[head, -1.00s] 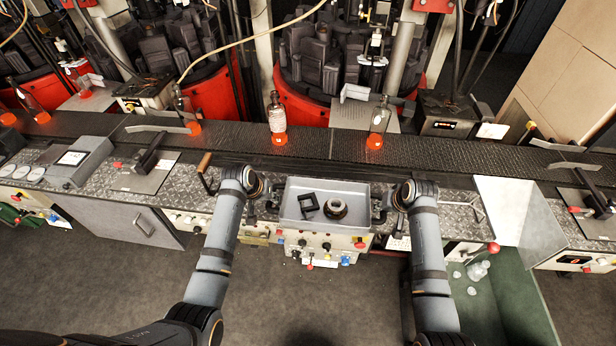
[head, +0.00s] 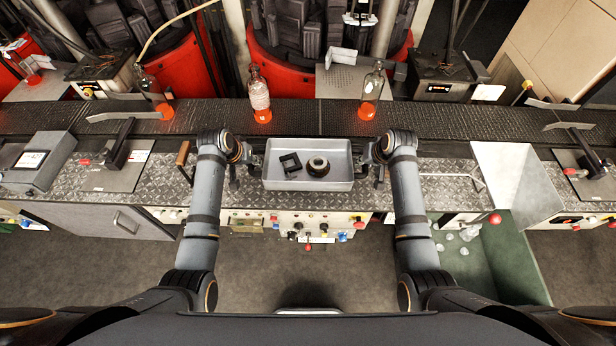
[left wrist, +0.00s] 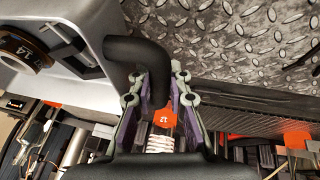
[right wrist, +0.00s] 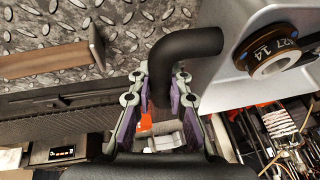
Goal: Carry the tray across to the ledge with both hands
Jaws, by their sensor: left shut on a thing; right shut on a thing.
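The grey metal tray (head: 308,185) is in the middle of the head view, looking level, at the patterned steel ledge (head: 440,190). I cannot tell whether it touches the ledge. A black square frame (head: 290,162) and a dark ring (head: 318,166) lie in it. My left gripper (head: 250,163) is shut on the tray's left black handle, which shows in the left wrist view (left wrist: 135,50). My right gripper (head: 367,162) is shut on the right black handle, seen in the right wrist view (right wrist: 190,50). The fingertips are partly hidden in the head view.
Behind the tray runs a dark conveyor (head: 300,118) with glass bottles, including one (head: 259,92) and another (head: 371,90). A button panel (head: 300,225) is below the tray. A wooden-handled lever (head: 183,153) stands left; a white chute (head: 515,185) and green bin (head: 500,255) are right.

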